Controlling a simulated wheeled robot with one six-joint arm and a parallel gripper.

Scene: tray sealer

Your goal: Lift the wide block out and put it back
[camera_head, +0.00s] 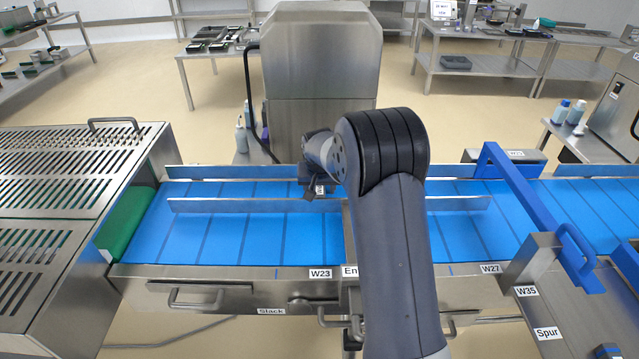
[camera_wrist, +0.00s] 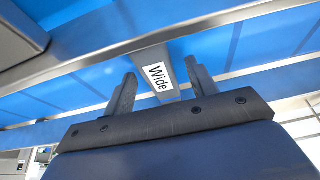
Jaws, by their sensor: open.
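The wide block, grey with a white label reading "Wide" (camera_wrist: 158,78), shows in the wrist view between the two fingers of my gripper (camera_wrist: 160,70). The fingers are open, one on each side of the block, with a visible gap on both sides. In the head view my gripper (camera_head: 311,190) is over the blue belt (camera_head: 280,235), near the long metal guide rail. My arm and wrist hide most of the block there; only a small piece of a white label shows beside the gripper.
Metal rails (camera_head: 240,205) run along the belt. A slotted metal cover (camera_head: 60,170) and a green roller (camera_head: 127,222) stand at left. A blue frame (camera_head: 515,190) crosses the belt at right. A tall steel cabinet (camera_head: 320,70) stands behind. The belt left of my arm is clear.

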